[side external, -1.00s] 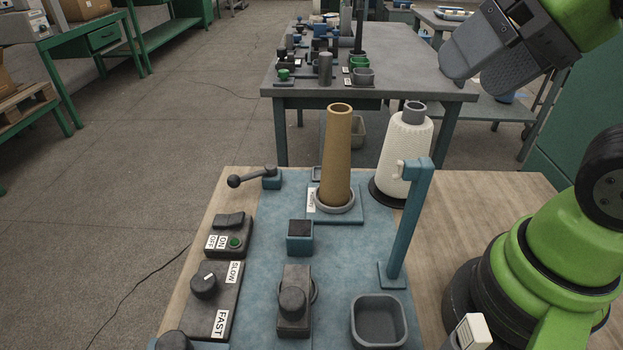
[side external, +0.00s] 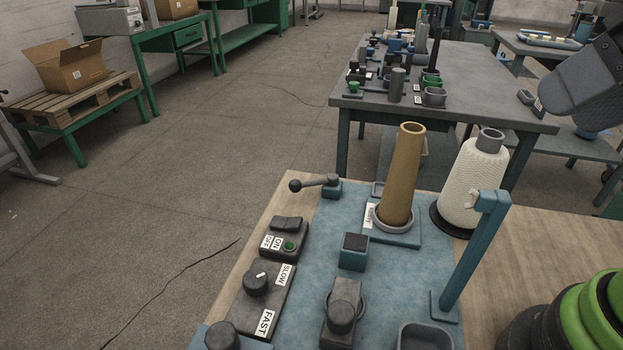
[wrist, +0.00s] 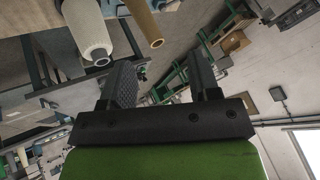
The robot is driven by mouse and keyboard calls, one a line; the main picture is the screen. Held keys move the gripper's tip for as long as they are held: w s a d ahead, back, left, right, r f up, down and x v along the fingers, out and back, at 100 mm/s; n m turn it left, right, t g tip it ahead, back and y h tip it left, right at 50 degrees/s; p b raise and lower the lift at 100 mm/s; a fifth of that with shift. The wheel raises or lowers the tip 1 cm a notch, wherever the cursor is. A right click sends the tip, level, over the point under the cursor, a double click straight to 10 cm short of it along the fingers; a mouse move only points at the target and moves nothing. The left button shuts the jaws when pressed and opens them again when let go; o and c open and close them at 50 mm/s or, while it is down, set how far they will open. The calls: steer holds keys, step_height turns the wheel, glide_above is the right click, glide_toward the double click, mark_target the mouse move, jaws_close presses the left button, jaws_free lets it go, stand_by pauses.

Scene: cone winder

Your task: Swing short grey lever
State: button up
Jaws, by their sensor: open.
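A short grey lever with a dark ball end (side external: 315,183) sits on a small blue block at the back left of the blue plate. Its arm points left, away from the block. A dark grey piece with a round knob (side external: 342,308) stands at the front middle; I cannot tell whether it is also a lever. My gripper (side external: 562,100) is at the upper right in the side view, partly cut off, high and well apart from the lever. In the wrist view my gripper (wrist: 163,70) has its two fingers spread with nothing between them. The lever is not clear in the wrist view.
A tan cone (side external: 403,175) and a white yarn cone (side external: 472,188) stand at the back right. A blue post (side external: 474,255) rises at the right. A switch box (side external: 285,240) and a speed knob box (side external: 262,290) lie on the left. A grey tray (side external: 425,335) is in front.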

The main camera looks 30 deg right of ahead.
steer(key=w+r+n+g, duration=0.15)
steer(key=w+n, duration=0.25)
steer(key=w, duration=0.5)
steer(key=n+g+h, duration=0.2)
steer(key=n+h, duration=0.1)
steer(key=n, duration=1.2)
glide_above(304, 183)
steer(key=s, duration=0.3)
step_height(304, 183, down, 20)
steer(key=x, duration=0.7)
steer(key=a+x, duration=0.1)
steer(key=x, duration=0.2)
steer(key=shift+s+f, duration=0.15)
steer(key=shift+f, duration=0.2)
jaws_close()
